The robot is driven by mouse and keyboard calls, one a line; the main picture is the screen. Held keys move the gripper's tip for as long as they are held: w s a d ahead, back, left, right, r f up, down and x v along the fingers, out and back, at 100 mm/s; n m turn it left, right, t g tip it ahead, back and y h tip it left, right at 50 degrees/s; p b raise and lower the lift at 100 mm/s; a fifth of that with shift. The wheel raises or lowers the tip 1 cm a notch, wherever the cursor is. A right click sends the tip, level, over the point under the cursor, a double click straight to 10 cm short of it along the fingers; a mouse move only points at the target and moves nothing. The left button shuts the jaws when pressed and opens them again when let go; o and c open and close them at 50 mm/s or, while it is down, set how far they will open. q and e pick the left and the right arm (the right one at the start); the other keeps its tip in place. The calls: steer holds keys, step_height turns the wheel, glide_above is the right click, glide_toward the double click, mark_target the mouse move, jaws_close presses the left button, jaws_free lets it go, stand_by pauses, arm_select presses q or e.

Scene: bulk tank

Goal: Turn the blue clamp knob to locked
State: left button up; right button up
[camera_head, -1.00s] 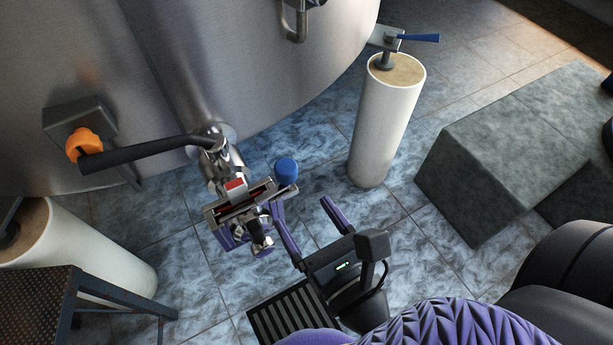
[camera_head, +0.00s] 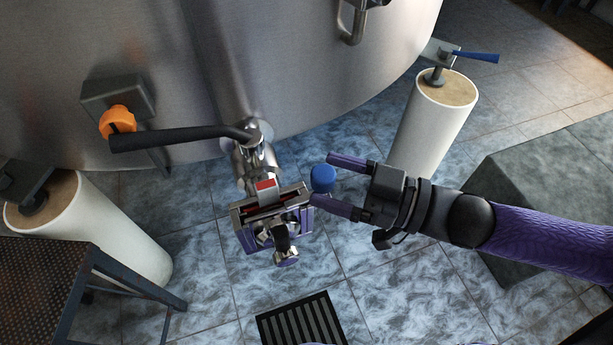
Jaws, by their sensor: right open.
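The blue clamp knob (camera_head: 322,178) sits at the right side of the metal clamp (camera_head: 268,203) on the tank's outlet pipe. A red mark shows on top of the clamp. My right gripper (camera_head: 322,180) comes in from the right. Its two purple fingers are apart, one above and one below the knob in the picture, with the tips near it. I cannot tell whether they touch it. Purple parts show beneath the clamp, mostly hidden by it; I cannot tell whether they are my left gripper.
The steel tank (camera_head: 290,60) fills the back. A black valve handle (camera_head: 180,139) reaches left toward an orange knob (camera_head: 117,121). White cylindrical legs (camera_head: 432,125) stand at either side. A dark step (camera_head: 60,275) is at lower left, and a floor drain (camera_head: 300,322) at the front.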

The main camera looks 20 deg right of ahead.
mark_target(313, 170)
steer(key=b+x, duration=0.1)
steer(key=x, duration=0.1)
steer(key=shift+w+a+f, duration=0.1)
steer(key=shift+w+a, duration=0.1)
arm_select(q)
steer(key=shift+f, duration=1.2)
arm_select(e)
steer(key=shift+w+a+r, duration=0.2)
steer(key=shift+w+a, duration=0.1)
steer(key=shift+a, duration=0.2)
jaws_close()
steer(key=m+t+h+p, duration=0.1)
steer(key=p, duration=0.2)
steer(key=shift+r, duration=0.4)
steer(key=shift+w+d+f+t, duration=0.1)
steer(key=shift+f+t, duration=0.2)
steer(key=shift+f, duration=0.15)
arm_select(q)
steer(key=v, duration=0.3)
steer(key=shift+w+a, duration=0.15)
steer(key=shift+w, duration=0.15)
arm_select(e)
jaws_free()
